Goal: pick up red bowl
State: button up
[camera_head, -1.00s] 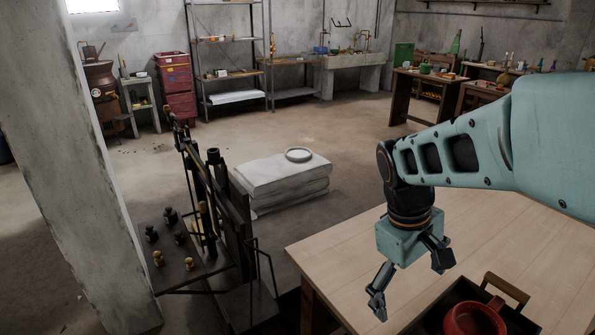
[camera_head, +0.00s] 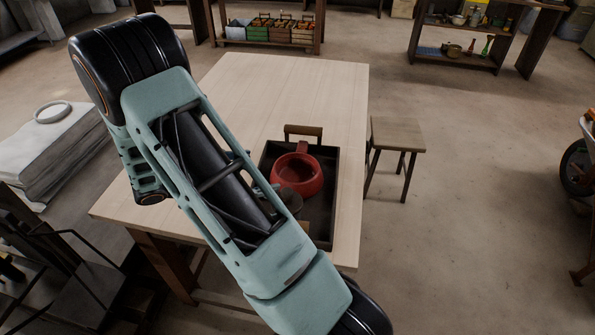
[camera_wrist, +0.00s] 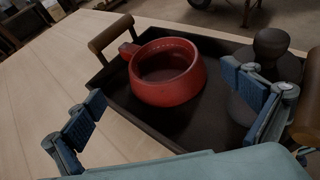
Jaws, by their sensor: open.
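The red bowl (camera_head: 297,178), with a handle, sits upright in a dark tray (camera_head: 325,217) on the wooden table. In the wrist view the red bowl (camera_wrist: 168,72) lies ahead of my gripper (camera_wrist: 165,118), with its handle toward the upper left. My gripper is open, with one finger at the left and one at the right of the picture, and nothing is between them. The fingers are apart from the bowl. In the head view my arm hides the gripper and part of the tray.
A dark rounded object (camera_wrist: 270,48) stands in the tray right of the bowl, near the right finger. The tray has wooden handles (camera_wrist: 110,35) at its ends. A stool (camera_head: 397,137) stands right of the table (camera_head: 285,90). The table's far part is clear.

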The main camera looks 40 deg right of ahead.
aim_at(301, 165)
jog(key=x, duration=1.1)
jog(key=shift+s+d, duration=0.1)
jog(key=shift+d, duration=0.25)
jog(key=shift+c, duration=0.4)
jog(key=c, duration=1)
jog(key=shift+o, duration=0.2)
